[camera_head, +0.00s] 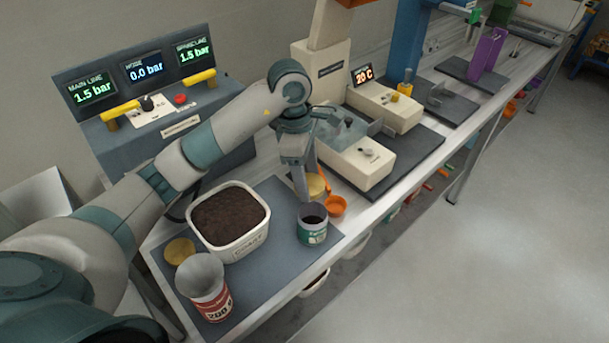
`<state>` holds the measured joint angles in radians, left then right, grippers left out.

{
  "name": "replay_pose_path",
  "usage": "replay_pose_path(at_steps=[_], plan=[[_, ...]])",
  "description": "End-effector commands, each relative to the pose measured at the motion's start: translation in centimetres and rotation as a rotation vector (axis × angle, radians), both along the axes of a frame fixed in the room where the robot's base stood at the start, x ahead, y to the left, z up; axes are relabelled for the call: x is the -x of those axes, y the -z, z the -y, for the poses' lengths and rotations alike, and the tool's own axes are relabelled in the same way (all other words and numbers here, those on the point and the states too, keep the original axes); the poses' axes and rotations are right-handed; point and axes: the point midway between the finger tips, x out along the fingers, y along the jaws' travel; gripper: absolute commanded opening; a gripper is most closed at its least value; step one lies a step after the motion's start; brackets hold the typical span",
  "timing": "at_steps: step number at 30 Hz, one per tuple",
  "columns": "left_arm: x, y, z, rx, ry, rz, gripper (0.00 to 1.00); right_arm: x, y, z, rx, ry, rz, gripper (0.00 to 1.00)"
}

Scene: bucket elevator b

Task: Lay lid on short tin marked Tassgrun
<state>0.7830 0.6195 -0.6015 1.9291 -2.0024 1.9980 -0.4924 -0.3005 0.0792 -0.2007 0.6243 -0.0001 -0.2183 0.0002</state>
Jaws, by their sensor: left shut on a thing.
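My left gripper (302,196) reaches down over the dark mat, just behind a short green tin (312,232). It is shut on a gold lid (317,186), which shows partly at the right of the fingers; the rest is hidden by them. The short tin stands upright and open, with dark contents; its label is too small to read surely. A second gold lid (179,251) lies flat on the mat at the left. A taller red and white tin (212,304) marked 200 g stands open at the front. My right gripper is out of view.
An orange scoop (337,207) lies right of the gripper, close to the bench's front edge. A white instrument (355,165) stands to the right, and a gauge panel (140,80) at the back left.

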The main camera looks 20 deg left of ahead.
Motion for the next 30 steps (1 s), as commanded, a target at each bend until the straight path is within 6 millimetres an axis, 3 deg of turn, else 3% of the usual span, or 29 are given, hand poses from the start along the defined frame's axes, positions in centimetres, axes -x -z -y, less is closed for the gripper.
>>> replay_pose_path(at_steps=[8, 18, 24, 30], plan=[[2.2, -1.7, 2.5, -0.004, 0.561, 0.002, 0.37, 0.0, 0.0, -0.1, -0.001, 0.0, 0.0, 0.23], [7.5, -2.4, 3.8, -0.004, 1.361, 0.0, 0.37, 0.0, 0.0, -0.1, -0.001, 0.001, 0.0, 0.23], [10.0, -2.4, 3.5, -0.002, 1.661, 0.0, 0.37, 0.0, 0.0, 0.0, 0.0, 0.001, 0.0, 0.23], [10.9, -2.4, 3.4, 0.001, 1.764, 0.0, 0.37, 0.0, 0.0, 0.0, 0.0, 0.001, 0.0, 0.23]])
